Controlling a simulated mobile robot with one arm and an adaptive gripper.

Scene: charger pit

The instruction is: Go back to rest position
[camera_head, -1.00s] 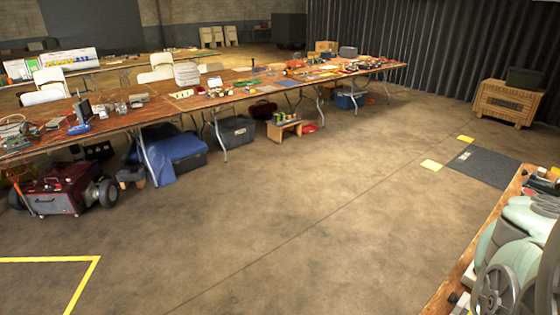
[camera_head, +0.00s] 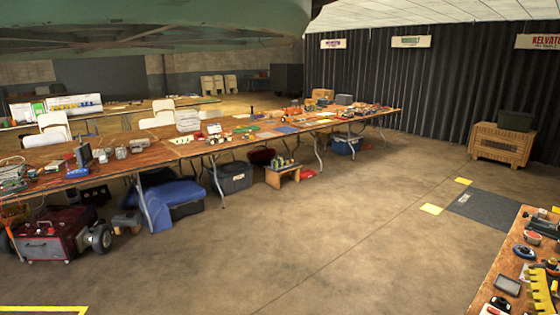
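My gripper is not in view in the head view. A large, close pale green shape with dark bars fills the top left and hides the upper wall and ceiling there. I cannot tell which part of it is what. Nothing shows whether my gripper holds anything.
Long wooden tables (camera_head: 105,163) with tools and devices run along the left and back. A nearby workbench (camera_head: 490,292) stands at lower right. A wicker crate (camera_head: 500,145) stands far right. The middle floor (camera_head: 320,230) is clear.

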